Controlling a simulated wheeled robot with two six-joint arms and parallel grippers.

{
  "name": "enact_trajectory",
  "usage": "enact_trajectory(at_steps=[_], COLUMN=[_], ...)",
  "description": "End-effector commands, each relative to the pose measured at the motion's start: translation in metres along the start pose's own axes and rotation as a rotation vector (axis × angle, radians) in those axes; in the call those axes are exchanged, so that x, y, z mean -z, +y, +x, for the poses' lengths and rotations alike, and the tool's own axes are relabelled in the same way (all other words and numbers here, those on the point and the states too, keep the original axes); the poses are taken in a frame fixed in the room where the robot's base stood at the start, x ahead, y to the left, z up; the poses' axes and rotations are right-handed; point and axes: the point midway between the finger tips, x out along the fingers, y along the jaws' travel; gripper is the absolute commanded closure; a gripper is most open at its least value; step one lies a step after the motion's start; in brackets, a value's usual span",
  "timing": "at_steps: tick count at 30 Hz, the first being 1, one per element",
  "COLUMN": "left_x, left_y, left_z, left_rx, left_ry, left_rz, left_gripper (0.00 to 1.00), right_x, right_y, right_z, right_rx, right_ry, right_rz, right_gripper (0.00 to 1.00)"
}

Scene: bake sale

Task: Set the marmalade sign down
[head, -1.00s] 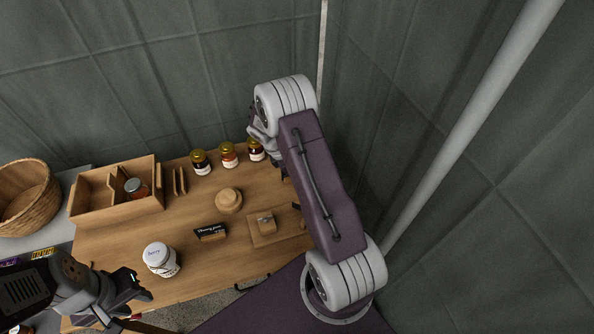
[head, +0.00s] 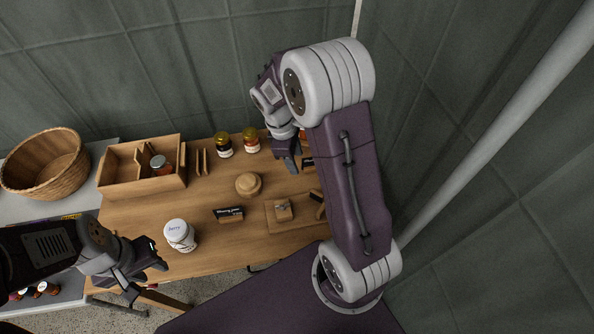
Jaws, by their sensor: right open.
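My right gripper (head: 286,163) is open and points down at the back right of the wooden table. A small dark sign (head: 308,163) in a wooden base stands just right of its fingers; its text cannot be read, so I cannot tell whether it is the marmalade sign. Another black sign with white lettering (head: 229,212) stands at the table's middle front, its words too small to read surely. My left gripper (head: 146,276) is open and empty at the front left edge, below the white-lidded jar (head: 181,236).
Amber jars (head: 251,141) and a dark jar (head: 223,146) stand at the back. A wooden divided crate (head: 120,178) holding a jar is at back left, beside a wicker basket (head: 47,165). A round wooden piece (head: 248,184) and a wooden board (head: 283,223) occupy the middle and right.

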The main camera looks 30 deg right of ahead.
Motion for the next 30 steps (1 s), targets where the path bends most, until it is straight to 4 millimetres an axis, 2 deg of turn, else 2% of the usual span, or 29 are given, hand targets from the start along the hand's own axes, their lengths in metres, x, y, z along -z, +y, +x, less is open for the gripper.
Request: enact_trajectory(at_steps=[1,3,6,9,17,21,24,30], left_x=[0.000,0.000,0.000,0.000,0.000,0.002,0.002,0.001], left_y=[0.000,0.000,0.000,0.000,0.000,0.000,0.000,0.000], left_z=[0.000,0.000,0.000,0.000,0.000,-0.021,-0.014,-0.014], left_rx=[0.000,0.000,0.000,0.000,0.000,0.000,0.000,0.000], left_ry=[0.000,0.000,0.000,0.000,0.000,0.000,0.001,0.000], left_rz=[0.000,0.000,0.000,0.000,0.000,0.000,0.000,0.000], left_gripper=[0.64,0.64,0.64,0.64,0.64,0.64,0.64,0.64], right_x=[0.000,-0.001,-0.006,-0.011,-0.013,-0.017,-0.016,-0.016], right_y=[-0.030,-0.069,-0.110,-0.131,-0.136,-0.133,-0.134,-0.134], right_z=[-0.007,-0.012,-0.014,-0.013,-0.012,-0.032,-0.026,-0.026], right_rx=[0.017,0.056,0.110,0.143,0.153,0.153,0.153,0.153], right_ry=[0.059,0.135,0.202,0.232,0.237,0.236,0.235,0.235], right_rz=[0.152,0.397,0.684,0.848,0.894,0.893,0.892,0.892], right_gripper=[0.52,0.52,0.52,0.52,0.52,0.52,0.52,0.52])
